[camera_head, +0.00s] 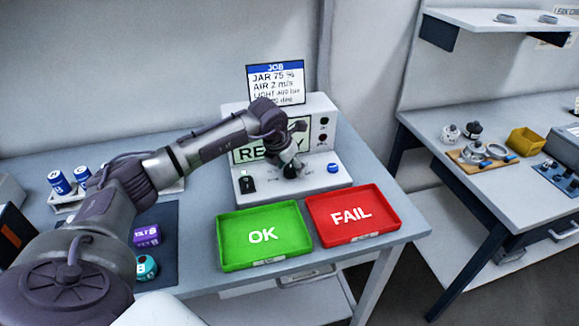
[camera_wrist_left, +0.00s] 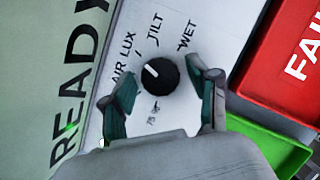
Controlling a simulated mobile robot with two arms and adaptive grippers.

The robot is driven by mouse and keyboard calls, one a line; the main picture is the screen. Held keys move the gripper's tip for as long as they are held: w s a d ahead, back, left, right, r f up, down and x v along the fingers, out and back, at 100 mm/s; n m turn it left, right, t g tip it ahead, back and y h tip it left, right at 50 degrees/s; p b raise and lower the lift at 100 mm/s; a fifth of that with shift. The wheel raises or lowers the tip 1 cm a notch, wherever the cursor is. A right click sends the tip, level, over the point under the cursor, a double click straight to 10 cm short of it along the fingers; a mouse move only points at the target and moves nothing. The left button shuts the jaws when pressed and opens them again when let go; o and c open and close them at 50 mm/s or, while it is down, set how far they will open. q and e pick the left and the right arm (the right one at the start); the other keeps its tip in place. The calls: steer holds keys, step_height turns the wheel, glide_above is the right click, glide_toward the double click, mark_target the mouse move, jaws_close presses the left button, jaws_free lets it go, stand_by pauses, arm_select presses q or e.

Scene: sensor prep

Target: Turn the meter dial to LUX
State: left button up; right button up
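The meter dial is a black round knob (camera_wrist_left: 159,75) with a white pointer mark, on a pale panel printed AIR, LUX, TILT and WET. The mark points up and left in the wrist view, roughly toward the LUX label (camera_wrist_left: 128,46); its exact setting is hard to tell. My left gripper (camera_wrist_left: 164,88) is open, with one finger on each side of the knob and visible gaps to it. In the head view my left gripper (camera_head: 290,167) is over the meter station (camera_head: 308,187) and hides the dial. My right gripper is not in view.
A green OK tray (camera_head: 262,262) and a red FAIL tray (camera_head: 368,238) lie in front of the station. A READY screen (camera_head: 243,155) stands behind my gripper. A blue button (camera_head: 332,167) and a black switch (camera_head: 247,184) flank it. A JOB sign (camera_head: 276,84) stands behind.

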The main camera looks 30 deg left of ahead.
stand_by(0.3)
arm_select(q)
steer(key=v, duration=1.2)
